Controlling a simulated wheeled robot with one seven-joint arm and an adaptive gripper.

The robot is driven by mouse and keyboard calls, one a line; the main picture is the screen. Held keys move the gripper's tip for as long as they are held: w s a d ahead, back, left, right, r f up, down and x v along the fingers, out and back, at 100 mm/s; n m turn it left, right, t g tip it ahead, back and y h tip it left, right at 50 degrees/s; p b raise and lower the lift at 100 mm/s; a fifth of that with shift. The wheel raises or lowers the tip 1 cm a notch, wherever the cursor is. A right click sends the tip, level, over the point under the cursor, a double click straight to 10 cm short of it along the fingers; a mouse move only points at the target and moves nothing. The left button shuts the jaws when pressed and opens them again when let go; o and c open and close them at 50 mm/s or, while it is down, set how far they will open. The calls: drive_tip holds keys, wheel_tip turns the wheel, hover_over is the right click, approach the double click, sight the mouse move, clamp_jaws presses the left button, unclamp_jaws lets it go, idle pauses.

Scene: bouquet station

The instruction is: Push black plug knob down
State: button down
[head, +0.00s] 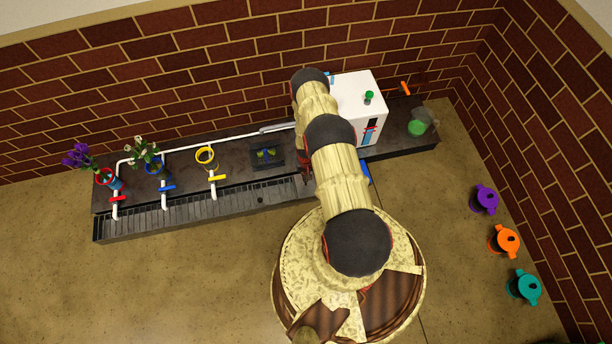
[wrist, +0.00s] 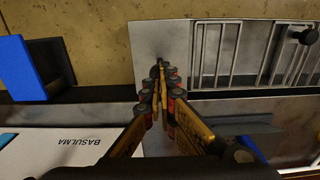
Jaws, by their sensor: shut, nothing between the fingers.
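The black plug knob (wrist: 305,36) is a small round knob at the upper right of the wrist view, on the slotted drain grate (wrist: 273,52). In the head view a small dark spot (head: 261,200) on the trough front looks like the same knob. My gripper (wrist: 158,70) is shut and empty, its fingertips together over a plain grey metal plate (wrist: 167,35). It is to the left of the knob in the wrist view and apart from it. In the head view my arm mostly hides my gripper.
A white box (head: 358,98) labelled BASULMA stands beside my arm; its top (wrist: 65,150) fills the wrist view's lower left. A blue part (wrist: 20,68) sticks out there. White pipes with coloured valves (head: 166,187) and flower vases (head: 108,178) stand at the left.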

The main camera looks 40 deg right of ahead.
drive_tip(key=shift+f, duration=0.7)
wheel_tip(320, 180, up, 9)
drive_tip(key=p, duration=0.5)
drive_tip(key=shift+p, duration=0.3)
drive_tip(key=shift+s, duration=0.1)
